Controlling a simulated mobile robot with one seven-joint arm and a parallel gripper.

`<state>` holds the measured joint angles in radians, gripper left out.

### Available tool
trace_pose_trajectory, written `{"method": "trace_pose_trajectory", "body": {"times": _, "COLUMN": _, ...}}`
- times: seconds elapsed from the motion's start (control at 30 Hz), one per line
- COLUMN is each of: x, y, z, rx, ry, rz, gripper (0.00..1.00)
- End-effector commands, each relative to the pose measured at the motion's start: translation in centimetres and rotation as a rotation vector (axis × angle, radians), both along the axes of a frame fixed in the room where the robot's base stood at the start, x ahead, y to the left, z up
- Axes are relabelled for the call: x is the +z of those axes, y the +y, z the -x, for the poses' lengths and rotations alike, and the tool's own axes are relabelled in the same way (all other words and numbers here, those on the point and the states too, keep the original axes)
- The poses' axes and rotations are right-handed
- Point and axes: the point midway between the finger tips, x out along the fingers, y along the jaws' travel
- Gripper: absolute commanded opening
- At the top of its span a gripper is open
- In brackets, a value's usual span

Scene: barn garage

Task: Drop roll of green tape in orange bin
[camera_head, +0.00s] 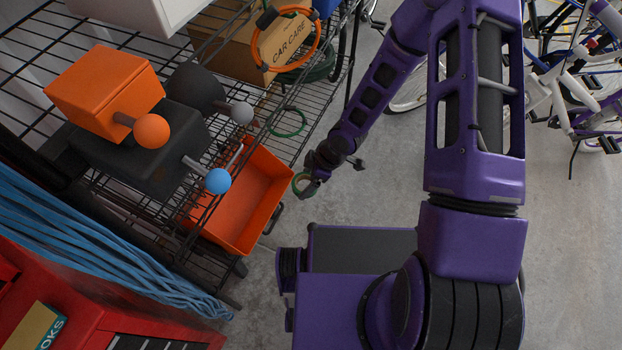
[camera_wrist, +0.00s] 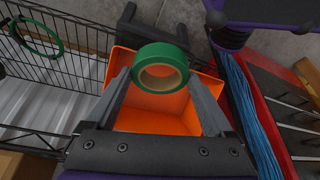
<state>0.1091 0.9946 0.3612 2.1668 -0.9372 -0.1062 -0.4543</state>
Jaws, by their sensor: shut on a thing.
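The roll of green tape (camera_wrist: 160,50) is held between the two fingers of my gripper (camera_wrist: 160,80) in the wrist view. My gripper is shut on the roll, whose tan core faces the camera. The orange bin (camera_wrist: 150,117) lies beyond the roll and fingers in that view, and its visible inside looks empty. In the head view the bin (camera_head: 262,190) sits by the wire rack at left. My gripper (camera_head: 305,186) with the tape (camera_head: 298,181) is just right of the bin's right edge there. I cannot tell its height over the bin.
A wire shelf (camera_head: 300,150) stands beside the bin, with a thin green ring (camera_head: 287,122) on it. An orange box with a ball (camera_head: 105,90) and dark shapes lie on the rack. Blue cords (camera_head: 90,240) and a red cabinet (camera_head: 90,310) are lower left. Bicycles (camera_head: 580,90) stand at right.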

Motion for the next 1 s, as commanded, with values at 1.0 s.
{"method": "trace_pose_trajectory", "body": {"times": 1.0, "x": -2.3, "y": 9.2, "z": -3.8, "rx": -0.005, "ry": 0.001, "rz": -0.001, "gripper": 0.33}}
